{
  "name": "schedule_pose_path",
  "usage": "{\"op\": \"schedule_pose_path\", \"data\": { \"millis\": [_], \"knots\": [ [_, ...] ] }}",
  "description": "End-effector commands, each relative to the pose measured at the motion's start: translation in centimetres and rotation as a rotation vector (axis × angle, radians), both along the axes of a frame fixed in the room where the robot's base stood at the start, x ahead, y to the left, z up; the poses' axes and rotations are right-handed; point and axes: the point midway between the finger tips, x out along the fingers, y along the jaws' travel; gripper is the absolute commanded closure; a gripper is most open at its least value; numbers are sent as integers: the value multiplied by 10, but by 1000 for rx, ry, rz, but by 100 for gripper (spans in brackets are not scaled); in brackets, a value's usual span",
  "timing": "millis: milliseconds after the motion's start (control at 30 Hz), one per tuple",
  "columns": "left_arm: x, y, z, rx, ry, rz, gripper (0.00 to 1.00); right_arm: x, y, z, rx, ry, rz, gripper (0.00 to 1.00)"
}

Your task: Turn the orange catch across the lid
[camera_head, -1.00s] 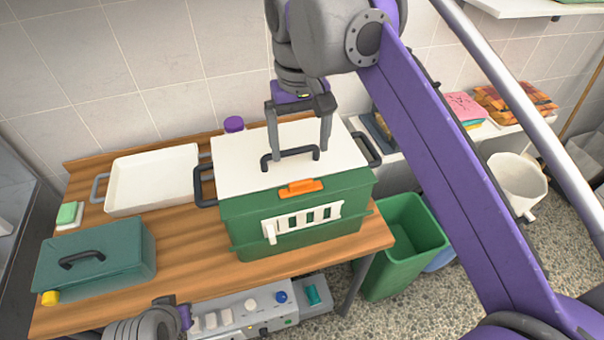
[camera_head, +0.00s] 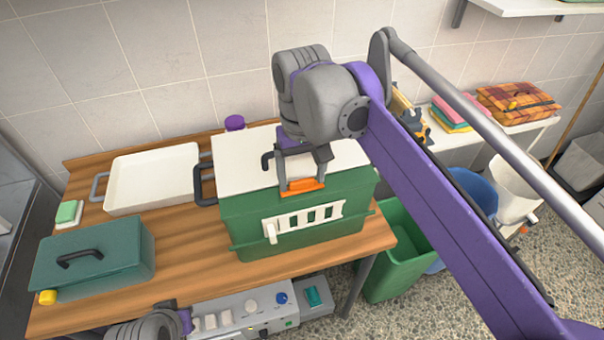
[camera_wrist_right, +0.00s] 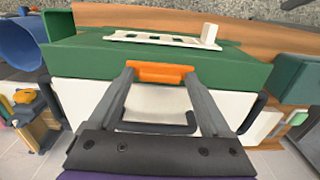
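The green box (camera_head: 250,215) stands on the wooden bench with a white lid (camera_head: 240,165) on top. The orange catch (camera_head: 305,185) sits at the middle of the box's upper front edge, its length along that edge. It also shows in the right wrist view (camera_wrist_right: 160,73). My right gripper (camera_wrist_right: 160,78) is open over the lid, one fingertip near each end of the catch. Whether the fingers touch it is unclear. The dark lid handle (camera_wrist_right: 160,128) lies between and below the fingers. My left gripper (camera_head: 178,312) shows only partly at the bottom edge; its fingers are unclear.
A white tray (camera_head: 150,183) and a teal case (camera_head: 95,260) lie left of the box. A purple-capped item (camera_head: 234,123) stands behind it. A grey control panel (camera_head: 245,308) sits below the bench front. A green bin (camera_head: 395,265) stands right of the bench.

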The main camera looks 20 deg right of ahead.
Motion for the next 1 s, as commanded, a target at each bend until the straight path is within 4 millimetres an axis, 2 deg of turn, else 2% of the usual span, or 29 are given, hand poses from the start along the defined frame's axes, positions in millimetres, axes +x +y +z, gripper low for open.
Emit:
{"op": "schedule_pose_path", "data": {
  "millis": [33,300,400,767,1000],
  "knots": [
    [0,0,0,0,0,0,100,0,0,0,0,0,0,28],
    [0,0,0,0,0,0,100,0,0,0,0,0,0,77],
    [0,0,0,0,0,0,100,0,0,0,0,0,0,91],
    [1,0,3,0,-2,0,100,0,0,1,0,0,72,91],
    [3,0,10,0,-6,0,100,0,0,1,0,0,243,91]
  ]
}}
